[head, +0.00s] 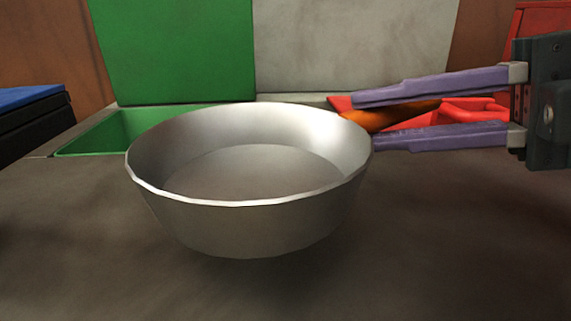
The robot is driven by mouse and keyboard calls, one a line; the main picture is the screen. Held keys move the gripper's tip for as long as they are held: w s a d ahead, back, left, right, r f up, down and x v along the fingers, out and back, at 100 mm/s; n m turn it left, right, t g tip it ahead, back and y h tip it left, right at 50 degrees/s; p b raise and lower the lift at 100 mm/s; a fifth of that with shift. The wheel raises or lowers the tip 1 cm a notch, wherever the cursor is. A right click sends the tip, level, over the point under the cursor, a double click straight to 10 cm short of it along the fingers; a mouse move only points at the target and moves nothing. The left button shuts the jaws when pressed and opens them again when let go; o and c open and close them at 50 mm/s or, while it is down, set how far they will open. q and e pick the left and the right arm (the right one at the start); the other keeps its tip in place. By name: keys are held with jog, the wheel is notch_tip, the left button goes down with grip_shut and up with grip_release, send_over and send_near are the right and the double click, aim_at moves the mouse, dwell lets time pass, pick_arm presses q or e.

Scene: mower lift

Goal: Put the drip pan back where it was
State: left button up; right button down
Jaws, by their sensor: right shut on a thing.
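The drip pan (250,222) is a round, grey metal bowl with sloping sides, upright and empty, in the middle of the head view. A dark shadow lies under it; it seems to be at or just above the brown surface. My right gripper (364,121) comes in from the right with two purple fingers. Its fingertips are at the pan's right rim, and it is shut on the pan; the exact contact is partly hidden. My left gripper is not in view.
A green tray (85,142) is behind the pan at the left. A red tray (470,106) with an orange item is behind my right fingers. A dark box with a blue top (30,98) stands at the far left. The front of the brown surface (460,240) is clear.

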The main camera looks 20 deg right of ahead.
aim_at(378, 208)
notch_tip(378, 208, down, 4)
jog(key=shift+f+b, duration=0.15)
jog(key=shift+b, duration=0.75)
jog(key=shift+f, duration=0.1)
jog(key=c, duration=1)
grip_release()
